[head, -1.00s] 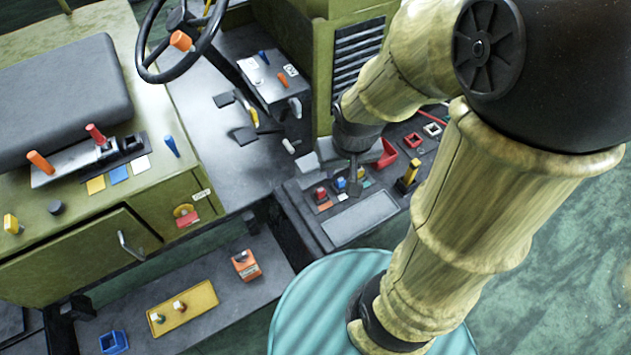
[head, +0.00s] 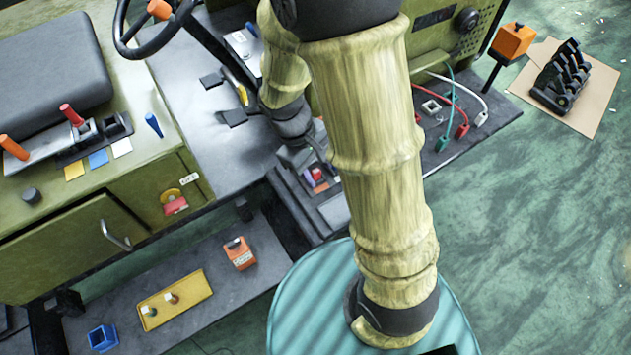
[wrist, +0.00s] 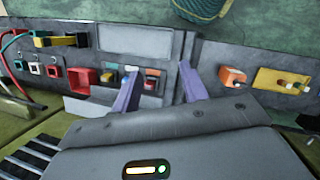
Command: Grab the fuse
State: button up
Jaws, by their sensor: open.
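Several small coloured blocks that look like fuses stand in a row on the grey floor panel. In the wrist view the row shows a red block (wrist: 152,77) between my fingers, and a yellow-green one (wrist: 107,78) left of them. The near finger partly hides the blue one. I cannot tell which of them is the fuse. My gripper (wrist: 160,84) is open, its two purple fingers apart above the panel, with nothing visibly held. In the head view my arm largely hides the panel, and a red block (head: 318,175) shows beside my gripper (head: 316,168).
A red open bin (wrist: 83,80) and a yellow-and-black block (wrist: 62,41) are left of the row. An orange box (head: 239,253) and a yellow tray (head: 200,294) with two small pegs lie on the lower shelf. Coloured cables (head: 463,105) hang at the right.

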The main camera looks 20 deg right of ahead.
jog(key=w+a+f+n+t+h+b, duration=0.3)
jog(key=a+f+n+h+b, duration=0.2)
jog(key=f+n+h, duration=0.1)
jog(key=w+a+f+n+t+h+b, duration=0.3)
jog(key=a+f+n+h, duration=0.3)
jog(key=f, duration=0.5)
jog(key=shift+w+a+f+n+t+b, duration=0.25)
jog(key=shift+w+n+b, duration=0.3)
jog(key=shift+n+b, duration=0.5)
jog(key=p, duration=0.3)
send_near(318, 170)
jog(key=x, duration=0.5)
jog(key=shift+d, duration=0.35)
jog(key=shift+w+d+f, duration=0.15)
jog(key=shift+d, duration=0.1)
